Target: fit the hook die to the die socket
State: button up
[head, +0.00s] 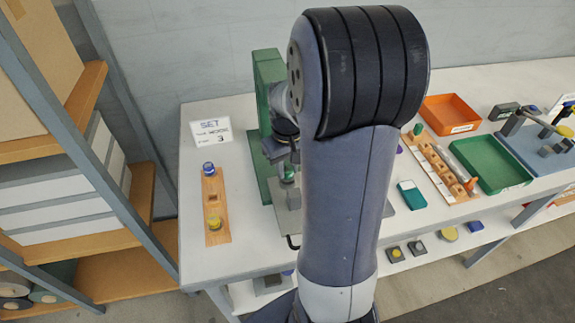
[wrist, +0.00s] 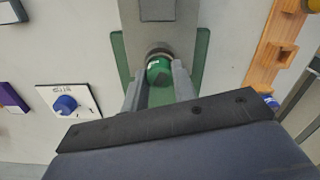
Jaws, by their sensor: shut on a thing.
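My gripper (head: 287,170) is at the front of the green press (head: 267,72), at the left part of the table. In the wrist view my gripper (wrist: 158,80) is shut on a green-topped die (wrist: 159,70), apparently the hook die. The green top also shows in the head view (head: 288,173). A round dark rim (wrist: 158,51) shows just behind the green top and may be the die socket. The die's lower part is hidden, so I cannot tell whether it is seated.
A wooden strip (head: 214,220) with a blue and a yellow piece lies left of the press, by the sign (head: 211,127). To the right are a wooden rack (head: 428,157), a teal box (head: 411,195), an orange tray (head: 450,113) and a green tray (head: 490,165). My arm hides the middle.

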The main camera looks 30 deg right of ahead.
aim_at(287, 169)
jog(key=shift+f, duration=0.35)
jog(key=o, duration=1.1)
jog(key=shift+r, duration=0.15)
jog(key=shift+r+p, duration=1.9)
jog(key=shift+r, duration=0.5)
